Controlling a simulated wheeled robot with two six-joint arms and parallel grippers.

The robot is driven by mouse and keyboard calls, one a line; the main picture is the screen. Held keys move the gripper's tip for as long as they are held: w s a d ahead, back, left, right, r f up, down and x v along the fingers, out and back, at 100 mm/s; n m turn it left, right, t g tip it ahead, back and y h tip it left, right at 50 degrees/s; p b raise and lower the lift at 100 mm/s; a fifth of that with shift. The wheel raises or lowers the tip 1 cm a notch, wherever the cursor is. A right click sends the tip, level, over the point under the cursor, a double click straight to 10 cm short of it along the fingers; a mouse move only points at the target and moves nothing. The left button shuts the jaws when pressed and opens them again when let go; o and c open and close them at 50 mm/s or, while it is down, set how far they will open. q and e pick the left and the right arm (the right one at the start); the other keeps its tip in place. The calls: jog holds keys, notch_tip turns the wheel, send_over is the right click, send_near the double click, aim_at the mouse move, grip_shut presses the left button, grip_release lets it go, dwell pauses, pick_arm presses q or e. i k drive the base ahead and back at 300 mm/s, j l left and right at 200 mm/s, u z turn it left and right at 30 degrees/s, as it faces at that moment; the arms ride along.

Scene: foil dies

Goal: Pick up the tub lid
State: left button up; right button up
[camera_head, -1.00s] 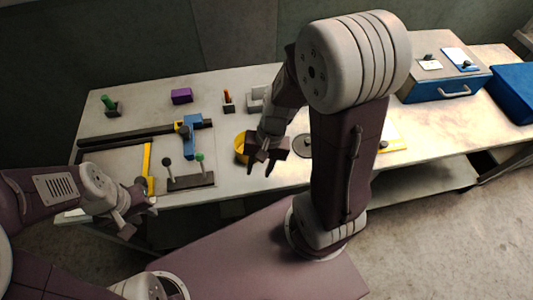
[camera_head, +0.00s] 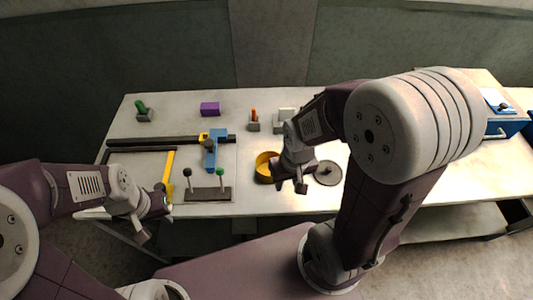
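The tub lid is a flat grey round disc (camera_head: 327,174) with a small dark knob, lying on the table in the camera_head view. The yellow tub (camera_head: 263,168) stands to its left, partly hidden by my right gripper (camera_head: 290,188). My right gripper is between the tub and the lid in the picture, slightly nearer the front edge. Its two fingers look apart, with nothing between them. My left gripper (camera_head: 154,224) is at the table's front left edge, away from the lid. Its finger opening is not clear from this angle.
A stand with two knobbed levers (camera_head: 207,195), a blue slide piece (camera_head: 211,152) and a purple block (camera_head: 210,109) are on the left. A green-handled piece (camera_head: 143,112) and an orange-handled piece (camera_head: 254,120) stand farther back. A blue box (camera_head: 507,126) is at far right.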

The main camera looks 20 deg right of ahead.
aim_at(328, 173)
jog(key=z, duration=1.55)
jog(key=k+l, duration=0.05)
